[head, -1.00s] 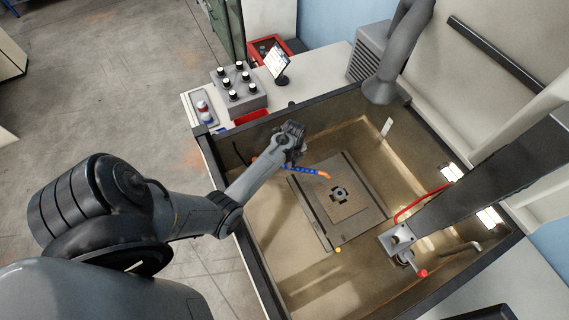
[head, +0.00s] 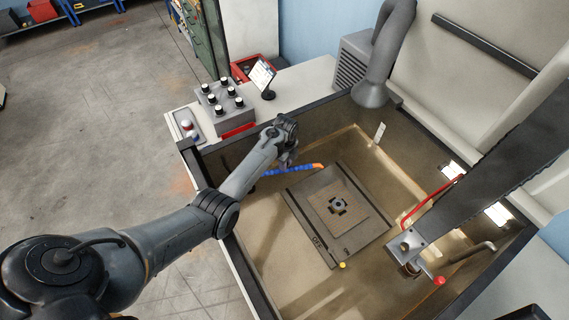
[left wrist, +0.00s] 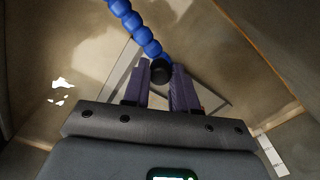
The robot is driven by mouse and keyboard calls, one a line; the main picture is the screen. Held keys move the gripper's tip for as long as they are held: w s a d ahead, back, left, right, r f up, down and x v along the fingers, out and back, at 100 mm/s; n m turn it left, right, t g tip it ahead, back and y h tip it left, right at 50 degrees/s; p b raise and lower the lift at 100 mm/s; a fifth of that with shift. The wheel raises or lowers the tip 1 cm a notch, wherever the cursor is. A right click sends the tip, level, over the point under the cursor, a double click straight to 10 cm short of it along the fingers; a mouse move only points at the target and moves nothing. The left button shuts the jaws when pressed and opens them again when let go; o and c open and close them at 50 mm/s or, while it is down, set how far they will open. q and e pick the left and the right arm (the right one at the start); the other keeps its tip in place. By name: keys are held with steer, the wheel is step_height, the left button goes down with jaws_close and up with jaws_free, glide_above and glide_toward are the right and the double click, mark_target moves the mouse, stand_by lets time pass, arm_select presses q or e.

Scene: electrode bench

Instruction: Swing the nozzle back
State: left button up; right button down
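The nozzle (head: 289,170) is a blue segmented hose with an orange tip, over the tank by the far left edge of the dark plate. My left gripper (head: 288,163) reaches over the tank's left wall and is at the middle of the hose. In the left wrist view the blue nozzle (left wrist: 135,25) comes from the upper left down to the fingertips (left wrist: 162,72). A round black part sits between the two close-set fingers, which appear shut on the nozzle. The orange tip is hidden there. My right gripper is not in view.
The tank (head: 262,255) has raised dark rims. In it lies a dark plate (head: 312,235) carrying a square workpiece (head: 357,211). A grey overhead arm (head: 480,185) and a red-knobbed fitting (head: 439,281) are at right. A grey duct (head: 370,90) hangs behind.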

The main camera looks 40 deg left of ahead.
arm_select(q)
steer(key=o, duration=0.4)
steer(key=shift+d, duration=0.1)
step_height(320, 180, up, 11)
steer(key=shift+f, duration=0.1)
stand_by(0.4)
steer(key=shift+c, duration=0.4)
